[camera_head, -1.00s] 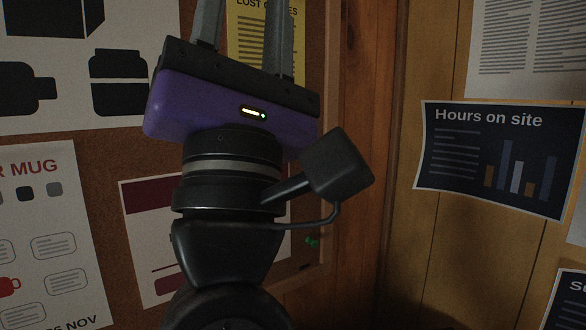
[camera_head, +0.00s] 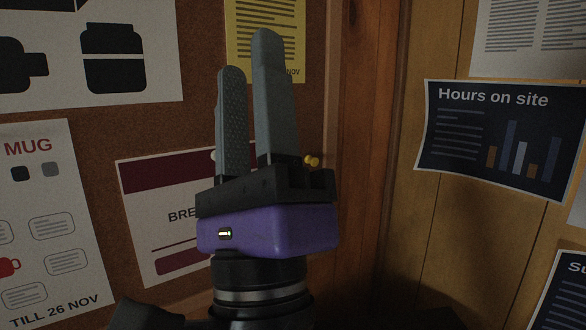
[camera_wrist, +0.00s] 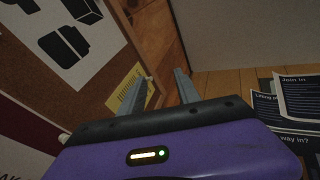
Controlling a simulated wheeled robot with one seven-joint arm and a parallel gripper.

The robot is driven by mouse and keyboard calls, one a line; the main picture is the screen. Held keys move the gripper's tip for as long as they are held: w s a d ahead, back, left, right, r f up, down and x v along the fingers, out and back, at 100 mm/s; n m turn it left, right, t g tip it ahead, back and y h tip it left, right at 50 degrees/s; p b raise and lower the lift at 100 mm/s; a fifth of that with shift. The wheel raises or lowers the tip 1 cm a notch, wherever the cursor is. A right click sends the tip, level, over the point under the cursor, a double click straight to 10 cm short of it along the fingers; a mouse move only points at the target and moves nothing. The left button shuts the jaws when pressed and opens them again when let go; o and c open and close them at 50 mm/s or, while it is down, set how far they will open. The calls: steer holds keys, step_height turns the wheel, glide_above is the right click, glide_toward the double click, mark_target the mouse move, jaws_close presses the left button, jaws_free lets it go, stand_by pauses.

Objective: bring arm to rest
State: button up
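My gripper (camera_head: 245,65) stands upright in the head view, its two grey fingers pointing up from a purple body with a small lit indicator. The fingers are apart with a gap between them, and nothing shows in the gap. In the wrist view my gripper (camera_wrist: 160,82) also shows two separated fingers with nothing held between them. In the head view it is in front of the cork notice board (camera_head: 195,130), and I cannot tell how far it is from the board.
Papers are pinned to the board, including a mug poster (camera_head: 50,200) and a yellow sheet (camera_head: 265,40). A wooden corner post (camera_head: 362,150) stands right of the board. An "Hours on site" sheet (camera_head: 500,140) hangs on the plank wall (camera_head: 430,240).

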steer(key=s+d+f+n+g+y, duration=0.1)
steer(key=s+d+f+n+g, duration=0.2)
steer(key=f+n, duration=0.65)
steer(key=s+d+f+n+g+y, duration=0.15)
steer(key=d+f+n, duration=0.45)
steer(key=f, duration=0.6)
steer(key=s+d+f+n+g+y, duration=0.1)
steer(key=d+f+n+g+y, duration=0.2)
steer(key=f+n, duration=0.7)
steer(key=s+d+f+m+g+h, duration=0.1)
steer(key=s+d+f+g+h, duration=0.2)
steer(key=s+f, duration=0.6)
steer(key=s+d+f+m+g+h, duration=0.2)
steer(key=s+d+f+g+h, duration=0.2)
steer(key=s+d+f+h, duration=0.3)
steer(key=s+d+f, duration=0.1)
steer(key=s+f, duration=0.2)
steer(key=s, duration=0.2)
steer(key=shift+s+d+h, duration=0.25)
steer(key=shift+s+h, duration=0.05)
steer(key=shift+h, duration=0.05)
